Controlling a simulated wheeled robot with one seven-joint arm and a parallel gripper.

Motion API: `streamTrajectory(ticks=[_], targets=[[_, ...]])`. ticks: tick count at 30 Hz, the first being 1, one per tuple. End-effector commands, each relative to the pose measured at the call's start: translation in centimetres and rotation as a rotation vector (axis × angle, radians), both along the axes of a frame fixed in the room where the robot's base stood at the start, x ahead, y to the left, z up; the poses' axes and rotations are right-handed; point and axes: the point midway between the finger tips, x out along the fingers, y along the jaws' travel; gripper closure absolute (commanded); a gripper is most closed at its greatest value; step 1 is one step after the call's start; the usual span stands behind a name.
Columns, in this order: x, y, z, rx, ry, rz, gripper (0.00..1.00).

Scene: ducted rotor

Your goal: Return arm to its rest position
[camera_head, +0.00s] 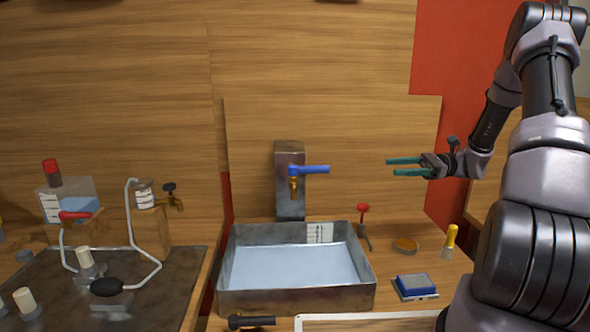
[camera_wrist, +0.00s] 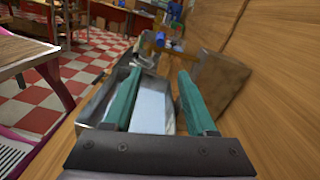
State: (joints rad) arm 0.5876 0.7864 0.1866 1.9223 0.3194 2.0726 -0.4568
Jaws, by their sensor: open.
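My gripper (camera_head: 390,167) has two teal fingers spread apart with nothing between them. It is in mid-air to the right of the blue-handled tap (camera_head: 308,169), at about the tap's height in the head view, with its fingers pointing left. My arm (camera_head: 530,150) reaches in from the right side of the head view. In the wrist view the fingers of my gripper (camera_wrist: 160,100) are wide apart, with the metal sink (camera_wrist: 98,108) beyond and below them.
The metal sink (camera_head: 295,302) holds pale blue water. Near its right side are a red-topped tool (camera_head: 363,220), a round orange dish (camera_head: 405,244), a yellow-topped item (camera_head: 450,237) and a blue pad (camera_head: 415,284). Glassware and tubing stand on a dark mat (camera_head: 165,287) at left.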

Motion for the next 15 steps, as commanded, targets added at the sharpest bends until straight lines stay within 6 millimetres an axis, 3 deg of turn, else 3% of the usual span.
streamTrajectory(ticks=[15], targets=[[-3.0,2.6,3.1,-0.213,-0.114,0.119,0.43]])
